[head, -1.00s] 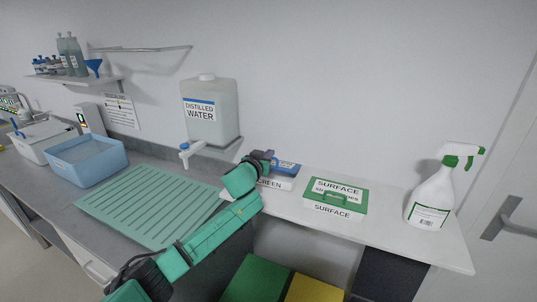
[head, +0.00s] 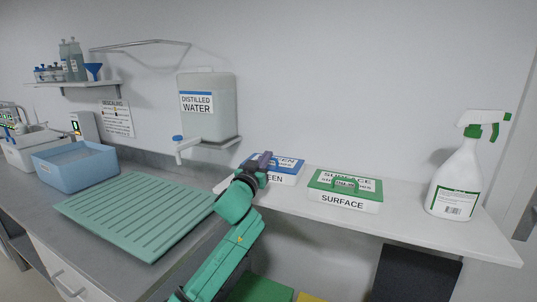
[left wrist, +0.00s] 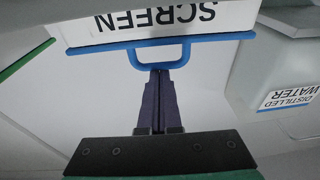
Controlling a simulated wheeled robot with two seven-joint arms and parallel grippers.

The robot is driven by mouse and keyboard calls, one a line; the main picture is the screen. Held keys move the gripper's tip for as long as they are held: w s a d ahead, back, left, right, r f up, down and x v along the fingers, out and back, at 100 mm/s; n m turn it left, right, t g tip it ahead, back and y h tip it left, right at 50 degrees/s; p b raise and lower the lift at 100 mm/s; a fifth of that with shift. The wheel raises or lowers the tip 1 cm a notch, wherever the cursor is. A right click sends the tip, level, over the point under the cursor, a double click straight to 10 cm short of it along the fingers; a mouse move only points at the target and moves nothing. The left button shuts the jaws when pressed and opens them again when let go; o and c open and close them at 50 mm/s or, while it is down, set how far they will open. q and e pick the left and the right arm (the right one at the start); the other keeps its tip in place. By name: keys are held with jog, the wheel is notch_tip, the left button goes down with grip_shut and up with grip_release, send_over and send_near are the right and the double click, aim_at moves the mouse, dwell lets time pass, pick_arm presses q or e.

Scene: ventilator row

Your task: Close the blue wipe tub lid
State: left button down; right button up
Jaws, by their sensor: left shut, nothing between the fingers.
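The blue wipe tub (head: 284,180) is a white box marked "SCREEN" on the white shelf. Its blue lid (head: 292,165) appears to lie flat on top, though my left gripper hides its left part. In the left wrist view the tub's front (left wrist: 170,22) appears upside down, with the lid's blue edge (left wrist: 95,48) and a blue handle loop (left wrist: 134,58). My left gripper (head: 265,158) is shut and empty, its fingertips (left wrist: 160,72) close at the loop. I cannot tell whether they touch it. My right gripper is not in view.
A green-lidded "SURFACE" tub (head: 345,200) stands to the right, then a spray bottle (head: 457,185). A distilled water container (head: 209,110) with a tap is at the left. A ribbed green mat (head: 135,210) and blue basin (head: 75,168) lie on the grey counter.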

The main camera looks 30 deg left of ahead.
pick_arm(q)
jog(key=shift+r, duration=0.15)
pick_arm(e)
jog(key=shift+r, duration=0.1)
pick_arm(q)
notch_tip(320, 180, up, 5)
jog(key=p, duration=0.5)
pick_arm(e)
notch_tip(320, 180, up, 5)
pick_arm(q)
jog(key=s+d+f+b, duration=0.1)
jog(key=s+b, duration=0.3)
jog(key=s, duration=0.5)
jog(key=shift+f, duration=0.75)
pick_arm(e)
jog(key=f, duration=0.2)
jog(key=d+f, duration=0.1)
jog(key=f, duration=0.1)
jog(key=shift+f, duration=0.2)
pick_arm(q)
jog(key=shift+s, duration=0.1)
